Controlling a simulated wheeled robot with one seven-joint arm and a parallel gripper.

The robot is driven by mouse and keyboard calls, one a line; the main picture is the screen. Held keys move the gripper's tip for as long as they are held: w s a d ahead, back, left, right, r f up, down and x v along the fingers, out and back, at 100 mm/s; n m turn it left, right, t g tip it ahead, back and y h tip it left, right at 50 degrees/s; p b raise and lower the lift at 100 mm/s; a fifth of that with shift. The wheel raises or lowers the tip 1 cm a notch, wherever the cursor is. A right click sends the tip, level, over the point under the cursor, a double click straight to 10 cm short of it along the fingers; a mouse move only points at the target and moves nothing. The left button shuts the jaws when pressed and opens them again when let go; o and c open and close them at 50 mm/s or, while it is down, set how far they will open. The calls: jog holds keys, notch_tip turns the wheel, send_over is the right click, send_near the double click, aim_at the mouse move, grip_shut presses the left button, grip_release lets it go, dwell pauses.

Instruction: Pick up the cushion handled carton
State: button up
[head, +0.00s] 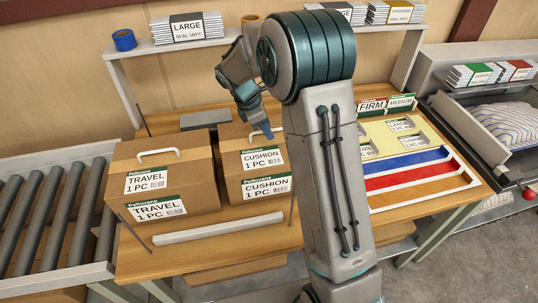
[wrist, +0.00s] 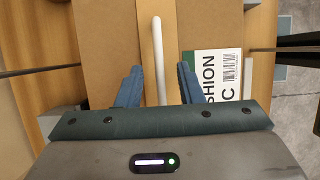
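The cushion carton (head: 233,183) is a brown box with "CUSHION 1 PC" labels. It stands on the wooden table, right of the travel carton (head: 150,195), and is partly hidden behind my arm. My gripper (head: 267,133) is above the cushion carton's top, pointing down. In the wrist view, my gripper (wrist: 158,88) is open, its two blue fingers on either side of the carton's white handle (wrist: 158,60). The handle lies between the fingers, apart from both. The cushion label (wrist: 217,75) shows right of the handle.
A roller conveyor (head: 45,215) is at the left. A white bar (head: 218,228) lies in front of the cartons. Trays with blue and red strips (head: 415,172) fill the table's right side. A shelf (head: 205,43) stands behind, above the table.

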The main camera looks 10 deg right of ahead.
jog(key=shift+x, duration=1)
jog(key=shift+d, duration=0.1)
jog(key=shift+c, duration=0.3)
grip_shut()
jog(key=shift+r, duration=0.1)
jog(key=shift+w, duration=0.1)
